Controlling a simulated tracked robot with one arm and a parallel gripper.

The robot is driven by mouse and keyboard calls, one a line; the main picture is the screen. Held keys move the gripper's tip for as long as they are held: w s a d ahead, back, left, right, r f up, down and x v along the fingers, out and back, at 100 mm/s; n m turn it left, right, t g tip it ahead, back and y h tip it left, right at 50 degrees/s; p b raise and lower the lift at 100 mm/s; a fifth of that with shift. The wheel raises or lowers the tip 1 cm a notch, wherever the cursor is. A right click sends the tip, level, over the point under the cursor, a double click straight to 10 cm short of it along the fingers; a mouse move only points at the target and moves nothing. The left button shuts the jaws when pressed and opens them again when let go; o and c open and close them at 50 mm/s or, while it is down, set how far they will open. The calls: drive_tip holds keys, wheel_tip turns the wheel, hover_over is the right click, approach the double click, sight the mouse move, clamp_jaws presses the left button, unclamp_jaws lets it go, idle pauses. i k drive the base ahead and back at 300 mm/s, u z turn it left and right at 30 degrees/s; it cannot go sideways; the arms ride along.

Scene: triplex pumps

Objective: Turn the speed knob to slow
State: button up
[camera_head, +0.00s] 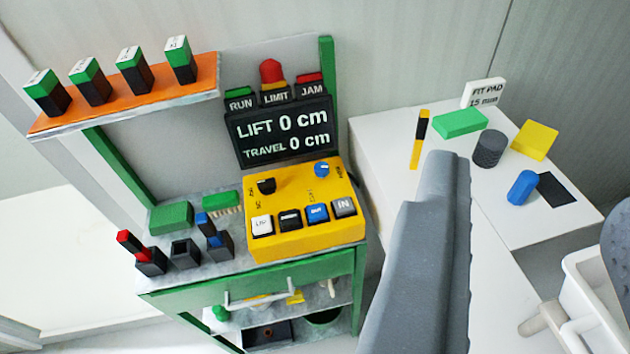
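A yellow control box (296,248) stands on the bench at the picture's middle. Its top carries a black knob (266,186) at left and a blue knob (322,169) at right. The small lettering around them is too blurred to read, so I cannot tell which is the speed knob or its setting. A row of push buttons, white, black, blue and grey, lies along the front. My gripper (534,180) shows as a long grey finger right of the box and a dark grey part at the right edge. The fingers are wide apart, nothing between them is held, and it is clear of both knobs.
A display (283,134) reading LIFT 0 cm and TRAVEL 0 cm stands behind the box, under RUN, LIMIT and JAM lamps. An orange shelf (130,98) holds several green-black blocks. Small holders stand left of the box. A white table (385,150) at right carries loose pieces.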

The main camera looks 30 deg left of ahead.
sight(321, 168)
drive_tip(key=k, duration=0.8)
drive_tip(key=u, duration=0.3)
drive_tip(key=i, duration=1.9)
drive_tip(key=z, duration=0.8)
